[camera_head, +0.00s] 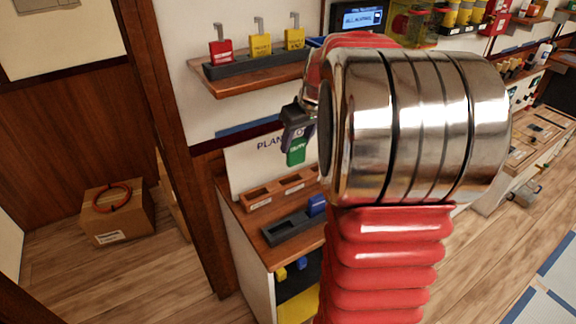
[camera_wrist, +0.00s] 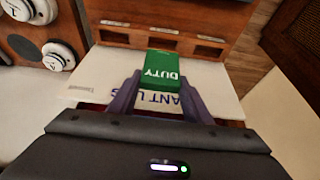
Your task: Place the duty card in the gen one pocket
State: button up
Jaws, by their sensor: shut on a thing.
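The green duty card (camera_head: 296,151) hangs from my gripper (camera_head: 298,122) in the head view, above the counter. In the wrist view my gripper (camera_wrist: 161,84) is shut on the card (camera_wrist: 163,68), with a finger on each side and the word DUTY facing the camera. A brown pocket rack (camera_wrist: 186,37) with several labelled slots lies beyond the card. It also shows on the counter in the head view (camera_head: 259,205). The card is apart from the rack in the head view. The labels are too small to tell which pocket is gen one.
A dark tray (camera_head: 288,230) with a blue block (camera_head: 317,205) sits on the counter in front of the rack. A white sign (camera_head: 240,165) stands behind the rack. A shelf (camera_head: 235,88) holds red and yellow padlocks above. My arm hides the counter's right side.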

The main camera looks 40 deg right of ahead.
aim_at(291, 166)
jog(key=shift+x, duration=3.6)
jog(key=shift+s, duration=0.1)
notch_tip(291, 166, down, 4)
jog(key=shift+a+f, duration=0.1)
jog(key=shift+f, duration=0.05)
jog(key=shift+w+f, duration=0.2)
jog(key=o, duration=1.1)
jog(key=shift+f, duration=0.15)
jog(key=shift+c, duration=0.2)
